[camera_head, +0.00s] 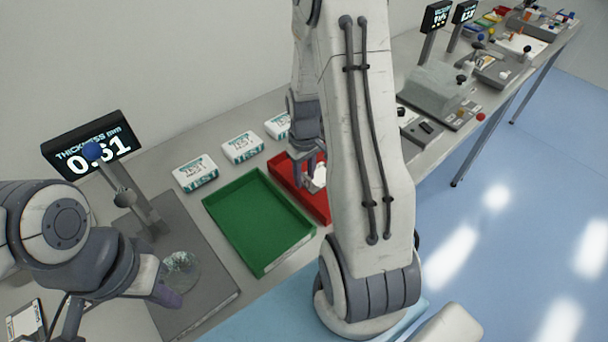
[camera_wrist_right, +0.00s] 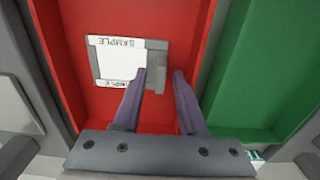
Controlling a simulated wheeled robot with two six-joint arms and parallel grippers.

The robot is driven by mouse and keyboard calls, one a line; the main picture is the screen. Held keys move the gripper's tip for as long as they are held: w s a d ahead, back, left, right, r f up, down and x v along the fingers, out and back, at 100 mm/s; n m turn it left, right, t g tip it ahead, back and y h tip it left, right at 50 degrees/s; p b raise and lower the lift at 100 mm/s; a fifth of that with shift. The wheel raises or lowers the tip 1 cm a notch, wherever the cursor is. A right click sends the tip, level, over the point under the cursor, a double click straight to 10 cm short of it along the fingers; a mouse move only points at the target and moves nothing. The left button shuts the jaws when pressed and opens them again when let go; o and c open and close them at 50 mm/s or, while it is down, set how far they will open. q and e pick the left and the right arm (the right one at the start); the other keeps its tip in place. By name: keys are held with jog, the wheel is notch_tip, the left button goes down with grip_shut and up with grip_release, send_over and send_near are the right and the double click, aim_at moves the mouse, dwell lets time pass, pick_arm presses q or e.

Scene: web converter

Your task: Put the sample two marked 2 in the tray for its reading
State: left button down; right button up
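A thickness display (camera_head: 93,145) reads 0.61. The red tray (camera_head: 287,172) lies beside the green tray (camera_head: 262,222); the right wrist view also shows the red tray (camera_wrist_right: 75,50) and the green one (camera_wrist_right: 262,85). A white sample card (camera_wrist_right: 112,62) printed SAMPLE lies flat in the red tray; no number is readable on it. My right gripper (camera_wrist_right: 160,75) is open above the red tray, its fingers apart and empty, one fingertip overlapping the card's edge in view. In the head view my right arm hides much of the red tray. My left gripper (camera_head: 170,296) is near the gauge; its opening is unclear.
The gauge's grey base (camera_head: 205,300) bears a round clear disc (camera_head: 180,271). White boxes (camera_head: 195,173) stand along the back of the bench. A grey device (camera_head: 440,90) and more instruments stand further right. Blue floor (camera_head: 530,190) is open at the right.

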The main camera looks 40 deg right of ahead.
jog(key=shift+r, duration=0.1)
jog(key=shift+r, duration=0.3)
notch_tip(320, 180, up, 12)
jog(key=s+a+r+n, duration=0.1)
jog(key=s+a+n, duration=0.1)
jog(key=a, duration=0.7)
jog(key=s+a+r+n, duration=0.1)
jog(key=s+a+r, duration=0.15)
jog(key=a, duration=0.65)
jog(key=s+a+n+y, duration=0.1)
jog(key=s+a+n, duration=0.2)
jog(key=s+a, duration=0.6)
jog(key=s, duration=0.4)
jog(key=shift+f, duration=0.2)
jog(key=shift+w, duration=0.1)
